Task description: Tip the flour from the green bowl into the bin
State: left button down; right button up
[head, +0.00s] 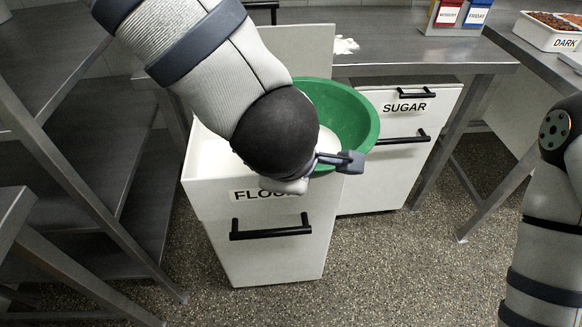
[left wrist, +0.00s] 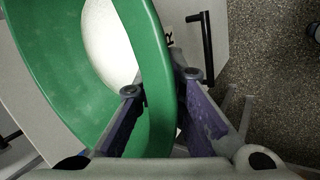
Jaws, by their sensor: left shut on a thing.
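The green bowl (head: 352,110) is over the open top of the bin labelled FLOUR (head: 265,255), at its back right. White flour shows inside the bowl in the left wrist view (left wrist: 108,45), and a little of it shows in the head view. My left gripper (head: 345,160) is shut on the bowl's near rim. In the left wrist view its two fingers (left wrist: 160,95) stand on either side of the green wall. White also shows inside the bin, left of my arm. My left arm hides much of the bin's opening and part of the bowl.
A bin labelled SUGAR (head: 385,165) stands just right of the flour bin. A steel table (head: 420,55) is behind, with a small white heap (head: 345,45) and red and blue boxes (head: 458,14) on it. Steel shelves (head: 80,160) stand left. The speckled floor in front is clear.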

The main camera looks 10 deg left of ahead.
pick_arm(q)
jog(key=shift+w, duration=0.1)
jog(key=shift+s+d+f+n+g+h, duration=0.1)
jog(key=shift+n+g+h, duration=0.1)
jog(key=shift+g+h, duration=0.35)
jog(key=shift+s+a+f+n+g+h, duration=0.1)
jog(key=shift+n+g+h, duration=0.1)
jog(key=shift+g+h, duration=0.4)
jog(key=shift+d+f+n+g+h, duration=0.1)
jog(key=shift+n+g+h, duration=0.1)
jog(key=shift+g+h, duration=0.35)
jog(key=shift+w+a+r+g+h, duration=0.25)
jog(key=shift+w+r+g+h, duration=0.1)
jog(key=shift+r+g+h, duration=0.3)
jog(key=shift+w+a+r+n+g+h, duration=0.25)
jog(key=shift+w+a+r+g+h, duration=0.15)
jog(key=shift+g+h, duration=0.2)
jog(key=shift+w+a+r+n+g+h, duration=0.25)
jog(key=shift+w+a+g+h, duration=0.15)
jog(key=shift+h, duration=0.25)
jog(key=shift+w+a+r+n+g+h, duration=0.2)
jog(key=shift+w+a+r+g+h, duration=0.35)
jog(key=shift+w+a+r+h, duration=0.15)
jog(key=shift+w+a+r+n+g+h, duration=0.2)
jog(key=shift+w+a+r+g+h, duration=0.35)
jog(key=shift+r, duration=0.2)
jog(key=shift+w+a+r, duration=0.2)
jog(key=shift+a+r, duration=0.1)
jog(key=shift+a, duration=0.05)
